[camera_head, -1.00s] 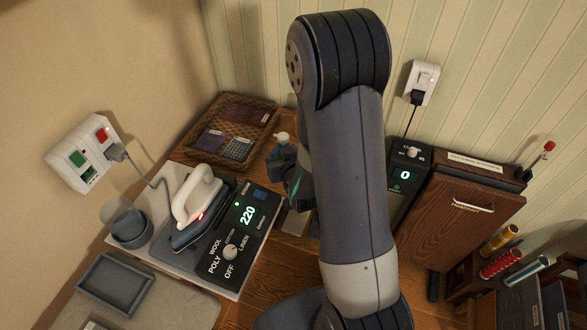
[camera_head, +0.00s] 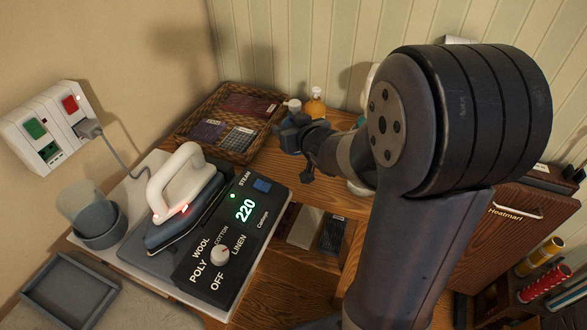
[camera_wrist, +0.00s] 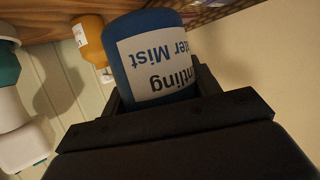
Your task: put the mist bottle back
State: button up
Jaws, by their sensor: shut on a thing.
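The mist bottle is blue with a white label; in the wrist view the bottle (camera_wrist: 155,55) sits between the jaws, its label upside down with "Mist" readable. My gripper (camera_wrist: 160,95) is shut on it. In the head view my gripper (camera_head: 292,134) is at the right corner of the wicker basket, above the wooden surface. Only the bottle's white cap (camera_head: 294,104) shows clearly above it. I cannot tell whether the bottle's base touches the surface.
An amber bottle (camera_head: 315,105) stands just behind the held bottle, by the striped wall. The wicker basket (camera_head: 183,128) holds flat packets. White objects are partly hidden behind my arm.

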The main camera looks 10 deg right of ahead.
notch_tip(320, 180, down, 8)
jog(key=shift+f+b, duration=0.15)
jog(key=shift+b, duration=0.9)
jog(key=shift+f, duration=0.15)
jog(key=o, duration=1.3)
jog(key=shift+s+r, duration=0.2)
jog(key=shift+r, duration=0.05)
jog(key=p+v, duration=0.2)
jog(key=v, duration=0.9)
jog(key=shift+s, duration=0.25)
jog(key=shift+r, duration=0.1)
